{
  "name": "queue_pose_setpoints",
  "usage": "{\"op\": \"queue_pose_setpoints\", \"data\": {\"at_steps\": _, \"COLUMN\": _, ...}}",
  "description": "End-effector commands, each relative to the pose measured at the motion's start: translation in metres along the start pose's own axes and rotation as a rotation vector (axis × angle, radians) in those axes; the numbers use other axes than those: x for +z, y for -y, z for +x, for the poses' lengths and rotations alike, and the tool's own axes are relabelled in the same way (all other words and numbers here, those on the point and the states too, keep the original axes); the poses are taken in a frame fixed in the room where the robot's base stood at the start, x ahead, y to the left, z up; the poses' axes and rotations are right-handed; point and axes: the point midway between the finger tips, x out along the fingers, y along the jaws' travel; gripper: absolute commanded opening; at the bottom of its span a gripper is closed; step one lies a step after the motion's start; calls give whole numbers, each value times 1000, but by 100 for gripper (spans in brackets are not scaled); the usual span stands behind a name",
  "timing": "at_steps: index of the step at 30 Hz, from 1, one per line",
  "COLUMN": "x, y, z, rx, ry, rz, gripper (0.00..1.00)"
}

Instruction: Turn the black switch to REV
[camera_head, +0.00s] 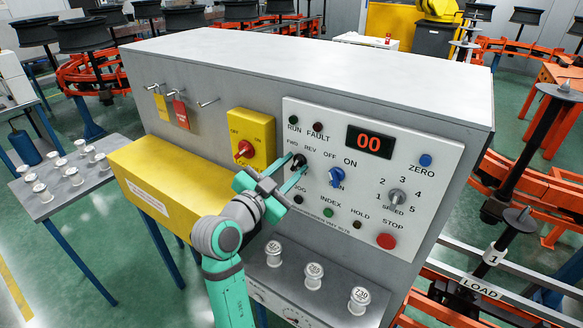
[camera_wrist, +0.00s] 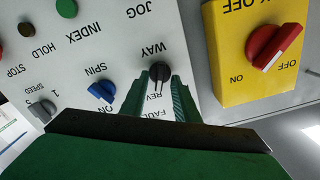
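The black switch (camera_head: 299,161) sits on the white control panel under the FWD and REV labels, left of the blue switch. In the wrist view the black switch (camera_wrist: 160,71) shows its narrow grip between my two fingertips, with WAY printed above it and REV partly covered below it. Its exact setting is hard to tell. My gripper (camera_head: 290,175) reaches the panel from the lower left. Its green fingers (camera_wrist: 161,88) are apart, one on each side of the switch, with a gap showing; contact is not clear.
The blue switch (camera_head: 336,177) and the JOG, INDEX and HOLD buttons lie close by. A red rotary switch (camera_head: 243,149) on a yellow plate is to the left. A yellow box (camera_head: 170,185) projects below it. White spindles (camera_head: 314,275) stand on the ledge below.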

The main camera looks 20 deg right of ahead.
Motion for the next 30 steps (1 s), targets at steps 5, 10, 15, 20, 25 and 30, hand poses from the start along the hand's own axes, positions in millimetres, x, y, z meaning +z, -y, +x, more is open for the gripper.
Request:
{"op": "queue_pose_setpoints", "data": {"at_steps": 5, "x": 0, "y": 0, "z": 0, "rx": 1, "ry": 1, "rz": -1, "gripper": 28}}
{"op": "queue_pose_setpoints", "data": {"at_steps": 10, "x": 1, "y": 0, "z": -8, "rx": 0, "ry": 2, "rz": -2, "gripper": 28}}
{"op": "queue_pose_setpoints", "data": {"at_steps": 15, "x": 1, "y": 1, "z": -36, "rx": -2, "ry": 2, "rz": -2, "gripper": 28}}
{"op": "queue_pose_setpoints", "data": {"at_steps": 20, "x": 1, "y": 1, "z": -67, "rx": -3, "ry": 2, "rz": -2, "gripper": 28}}
{"op": "queue_pose_setpoints", "data": {"at_steps": 25, "x": 1, "y": 0, "z": -92, "rx": -2, "ry": 1, "rz": -2, "gripper": 28}}
{"op": "queue_pose_setpoints", "data": {"at_steps": 30, "x": 1, "y": 0, "z": -106, "rx": -1, "ry": 1, "rz": -1, "gripper": 28}}
